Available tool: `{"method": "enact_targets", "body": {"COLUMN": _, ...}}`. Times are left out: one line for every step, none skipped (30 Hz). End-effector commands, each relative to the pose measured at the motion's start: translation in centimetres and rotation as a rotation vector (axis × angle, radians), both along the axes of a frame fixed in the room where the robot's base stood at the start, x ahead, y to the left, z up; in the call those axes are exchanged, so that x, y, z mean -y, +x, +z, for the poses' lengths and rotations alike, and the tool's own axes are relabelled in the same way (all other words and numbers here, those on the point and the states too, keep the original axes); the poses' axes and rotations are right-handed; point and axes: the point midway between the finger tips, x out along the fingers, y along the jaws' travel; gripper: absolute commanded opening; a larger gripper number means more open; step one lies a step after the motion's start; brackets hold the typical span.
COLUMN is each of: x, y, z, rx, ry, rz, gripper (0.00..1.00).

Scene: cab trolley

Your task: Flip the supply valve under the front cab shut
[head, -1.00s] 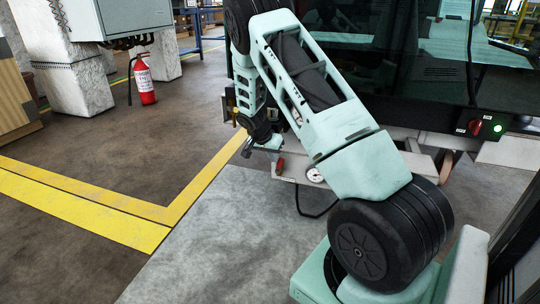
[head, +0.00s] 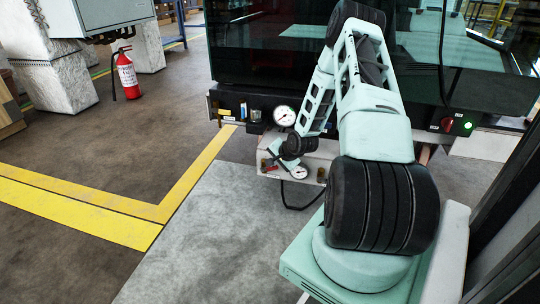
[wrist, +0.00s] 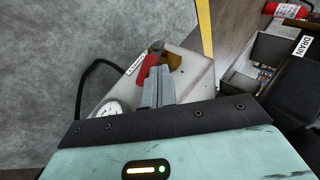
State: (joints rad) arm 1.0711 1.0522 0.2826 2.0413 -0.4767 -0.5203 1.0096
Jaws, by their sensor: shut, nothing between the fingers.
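The supply valve has a red lever handle (head: 270,168), on a pale grey box under the front cab (head: 320,160). In the wrist view the red handle (wrist: 148,66) stands tilted beside a brass-coloured body (wrist: 175,61), on the same grey box (wrist: 198,75). My gripper (wrist: 158,74) is shut and empty. Its fingertips lie just right of the red handle, very close to it; I cannot tell if they touch. In the head view my gripper (head: 274,158) is small and dark in front of the box, partly covering the valve.
A small gauge (head: 299,172) sits on the box, and a larger gauge (head: 284,116) is above it. A black hose (wrist: 84,80) loops beside the box. A tray-like compartment labelled DRAIN (wrist: 303,46) is at the right. A red extinguisher (head: 127,75) stands on the floor farther off.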

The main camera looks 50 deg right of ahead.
Motion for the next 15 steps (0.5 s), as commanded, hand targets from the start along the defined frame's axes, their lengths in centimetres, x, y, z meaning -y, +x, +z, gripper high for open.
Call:
{"method": "enact_targets", "body": {"x": 0.2, "y": -0.5, "z": -0.1, "rx": 0.034, "ry": 0.022, "rz": -0.009, "gripper": 0.00}}
{"method": "enact_targets", "body": {"x": 0.3, "y": -0.7, "z": -0.3, "rx": 0.056, "ry": 0.031, "rz": -0.010, "gripper": 0.00}}
{"method": "enact_targets", "body": {"x": 0.3, "y": -0.8, "z": -0.4, "rx": 0.087, "ry": 0.043, "rz": -0.010, "gripper": 0.00}}
{"method": "enact_targets", "body": {"x": 0.4, "y": -0.9, "z": -0.6, "rx": 0.107, "ry": 0.052, "rz": -0.010, "gripper": 0.00}}
{"method": "enact_targets", "body": {"x": 0.4, "y": -1.0, "z": -0.7, "rx": 0.129, "ry": 0.061, "rz": -0.009, "gripper": 0.00}}
{"method": "enact_targets", "body": {"x": 0.5, "y": -1.1, "z": -0.9, "rx": 0.158, "ry": 0.070, "rz": -0.010, "gripper": 0.00}}
{"method": "enact_targets", "body": {"x": 0.5, "y": -1.2, "z": -1.0, "rx": 0.179, "ry": 0.079, "rz": -0.009, "gripper": 0.00}}
{"method": "enact_targets", "body": {"x": 0.6, "y": -1.4, "z": -1.2, "rx": 0.199, "ry": 0.088, "rz": -0.009, "gripper": 0.00}}
{"method": "enact_targets", "body": {"x": 0.5, "y": -1.3, "z": -1.2, "rx": 0.196, "ry": 0.083, "rz": -0.002, "gripper": 0.00}}
{"method": "enact_targets", "body": {"x": 0.5, "y": -1.3, "z": -1.3, "rx": 0.193, "ry": 0.082, "rz": -0.001, "gripper": 0.00}}
{"method": "enact_targets", "body": {"x": 0.6, "y": -1.4, "z": -1.5, "rx": 0.192, "ry": 0.082, "rz": 0.000, "gripper": 0.00}}
{"method": "enact_targets", "body": {"x": 0.6, "y": -1.5, "z": -1.7, "rx": 0.191, "ry": 0.079, "rz": 0.000, "gripper": 0.00}}
{"method": "enact_targets", "body": {"x": 0.7, "y": -1.6, "z": -1.8, "rx": 0.191, "ry": 0.079, "rz": 0.000, "gripper": 0.00}}
{"method": "enact_targets", "body": {"x": 0.7, "y": -1.7, "z": -1.9, "rx": 0.190, "ry": 0.081, "rz": 0.000, "gripper": 0.00}}
{"method": "enact_targets", "body": {"x": 0.7, "y": -1.8, "z": -2.1, "rx": 0.190, "ry": 0.081, "rz": 0.000, "gripper": 0.00}}
